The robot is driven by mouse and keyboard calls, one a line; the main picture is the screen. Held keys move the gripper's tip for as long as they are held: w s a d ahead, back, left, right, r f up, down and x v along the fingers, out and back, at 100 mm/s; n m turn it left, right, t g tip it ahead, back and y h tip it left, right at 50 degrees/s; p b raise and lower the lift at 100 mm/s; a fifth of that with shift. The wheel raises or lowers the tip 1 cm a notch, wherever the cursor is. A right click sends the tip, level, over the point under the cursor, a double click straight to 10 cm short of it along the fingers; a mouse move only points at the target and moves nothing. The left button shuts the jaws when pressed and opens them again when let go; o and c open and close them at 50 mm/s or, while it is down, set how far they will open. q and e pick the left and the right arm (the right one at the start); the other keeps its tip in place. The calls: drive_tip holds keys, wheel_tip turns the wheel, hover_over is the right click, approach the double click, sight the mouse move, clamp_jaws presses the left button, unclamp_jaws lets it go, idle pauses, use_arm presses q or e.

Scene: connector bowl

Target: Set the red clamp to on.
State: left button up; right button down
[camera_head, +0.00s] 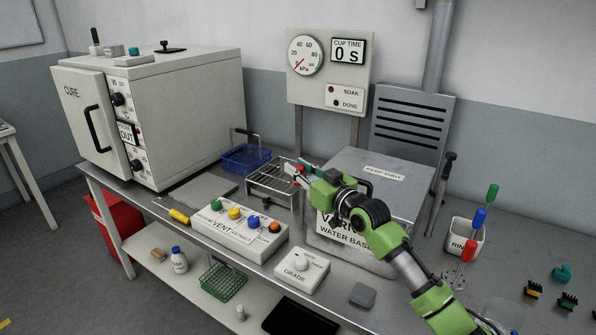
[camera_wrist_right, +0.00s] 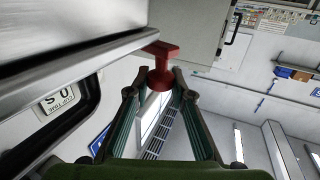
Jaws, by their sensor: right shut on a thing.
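The red clamp (camera_wrist_right: 161,72) shows in the right wrist view as a red knob with a flat arm, at the edge of a metal surface. My right gripper (camera_wrist_right: 163,78) has its two fingers closed on either side of the knob. In the head view my right gripper (camera_head: 303,170) is at the left side of the grey varnish tank (camera_head: 345,185), by its lid labelled KEEP SHUT. The gripper largely hides the clamp there. My left gripper is not in view.
A wire rack (camera_head: 272,185) and a blue basket (camera_head: 245,158) stand left of the tank. The vent button panel (camera_head: 240,232) and grade box (camera_head: 302,275) sit in front. A gauge panel (camera_head: 330,70) stands behind, reading 0 s. A cup of tools (camera_head: 465,238) is at the right.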

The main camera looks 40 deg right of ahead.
drive_tip(key=shift+d+r, duration=0.15)
drive_tip(key=c, duration=1.8)
unclamp_jaws()
drive_tip(key=shift+o, duration=0.2)
drive_tip(key=shift+w+f, duration=0.1)
drive_tip(key=shift+f, duration=0.1)
drive_tip(key=shift+s+f, duration=0.1)
drive_tip(key=shift+s, duration=0.5)
drive_tip(key=s, duration=1)
drive_tip(key=shift+s, duration=0.4)
